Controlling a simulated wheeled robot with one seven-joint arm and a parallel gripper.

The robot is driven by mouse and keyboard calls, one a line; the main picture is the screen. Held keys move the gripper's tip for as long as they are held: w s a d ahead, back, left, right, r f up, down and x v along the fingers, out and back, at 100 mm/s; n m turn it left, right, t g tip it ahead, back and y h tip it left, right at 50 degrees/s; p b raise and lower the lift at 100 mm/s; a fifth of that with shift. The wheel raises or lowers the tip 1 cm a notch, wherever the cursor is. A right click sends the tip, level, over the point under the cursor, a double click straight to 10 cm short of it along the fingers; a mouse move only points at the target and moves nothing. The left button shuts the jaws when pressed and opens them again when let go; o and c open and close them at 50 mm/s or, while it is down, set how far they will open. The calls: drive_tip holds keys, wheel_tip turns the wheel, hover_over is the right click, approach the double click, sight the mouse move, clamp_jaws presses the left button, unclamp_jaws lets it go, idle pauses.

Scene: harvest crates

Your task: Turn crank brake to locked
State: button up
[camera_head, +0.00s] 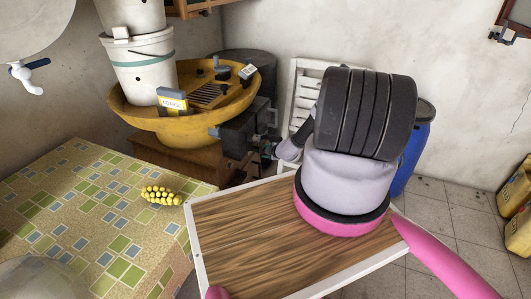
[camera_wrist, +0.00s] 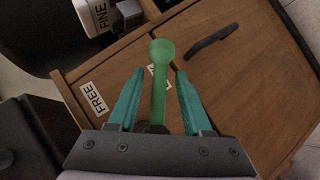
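In the wrist view a green lever with a round knob (camera_wrist: 161,52) stands over the brown wooden front. I take it to be the crank brake. A "FREE" label (camera_wrist: 93,97) is left of it; a second pale label (camera_wrist: 158,72) is mostly hidden behind the lever, its text unreadable. My gripper (camera_wrist: 160,74) is open, with teal fingers on either side of the lever and a visible gap to each. In the head view my arm hides much of this area, and I cannot make out the lever.
A dark curved handle (camera_wrist: 212,40) lies on the wood to the right. A "FINE" label (camera_wrist: 102,16) is at upper left. The head view shows a yellow basin (camera_head: 135,112) with white buckets (camera_head: 143,70), a tiled table (camera_head: 75,200) and a blue barrel (camera_head: 415,135).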

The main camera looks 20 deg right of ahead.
drive_tip(key=s+d+r, duration=0.1)
drive_tip(key=s, duration=0.7)
drive_tip(key=s+d+r, duration=0.1)
drive_tip(key=s+d, duration=0.1)
drive_tip(key=s, duration=0.6)
drive_tip(key=shift+r, duration=0.35)
